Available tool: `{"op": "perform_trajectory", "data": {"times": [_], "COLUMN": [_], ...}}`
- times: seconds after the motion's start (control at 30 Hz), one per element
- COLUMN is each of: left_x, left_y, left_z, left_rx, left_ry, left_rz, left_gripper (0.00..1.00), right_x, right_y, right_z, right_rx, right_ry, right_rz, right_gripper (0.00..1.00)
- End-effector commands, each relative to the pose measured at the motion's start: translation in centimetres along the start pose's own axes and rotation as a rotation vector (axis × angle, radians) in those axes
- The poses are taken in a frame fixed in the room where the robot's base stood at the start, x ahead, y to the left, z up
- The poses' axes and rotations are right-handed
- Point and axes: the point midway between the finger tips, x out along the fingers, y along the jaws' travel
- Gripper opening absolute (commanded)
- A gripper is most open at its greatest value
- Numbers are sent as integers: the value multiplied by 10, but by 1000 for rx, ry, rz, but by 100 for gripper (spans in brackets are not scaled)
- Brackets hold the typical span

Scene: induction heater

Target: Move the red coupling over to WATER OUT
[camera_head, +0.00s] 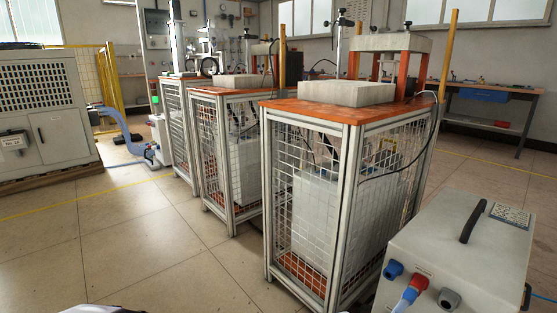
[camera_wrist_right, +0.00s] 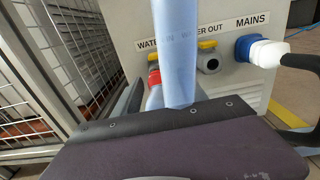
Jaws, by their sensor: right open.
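In the right wrist view the red coupling (camera_wrist_right: 153,78) sits at the left port of a grey-white box, under a partly hidden label that starts "WATE". A pale blue hose (camera_wrist_right: 176,50) crosses in front of it and hides part of it. The grey WATER OUT port (camera_wrist_right: 208,61) is just right of it, with a yellow part above, and looks empty. My right gripper (camera_wrist_right: 165,98) is open, low in front of the ports and close to the coupling; the hose hides part of the fingers, so I cannot tell whether they touch. My left gripper is not in view.
A blue MAINS connector (camera_wrist_right: 258,50) with a white plug is right of WATER OUT. A mesh cage stands close at left. In the head view a grey box (camera_head: 460,250) with blue, red and grey fittings stands beside a wire-mesh stand (camera_head: 335,215).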

Motion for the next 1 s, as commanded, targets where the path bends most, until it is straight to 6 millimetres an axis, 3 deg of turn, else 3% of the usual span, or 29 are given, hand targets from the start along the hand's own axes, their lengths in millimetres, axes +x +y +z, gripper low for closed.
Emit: {"op": "perform_trajectory", "data": {"times": [0.03,0.2,0.23,1.0], "left_x": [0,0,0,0], "left_y": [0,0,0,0], "left_z": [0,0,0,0], "left_rx": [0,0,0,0], "left_ry": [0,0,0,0], "left_rz": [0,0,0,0], "left_gripper": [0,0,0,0], "right_x": [0,0,0,0], "right_y": [0,0,0,0], "right_z": [0,0,0,0], "right_rx": [0,0,0,1], "right_ry": [0,0,0,-1], "right_rz": [0,0,0,0], "right_gripper": [49,2,0,0]}}
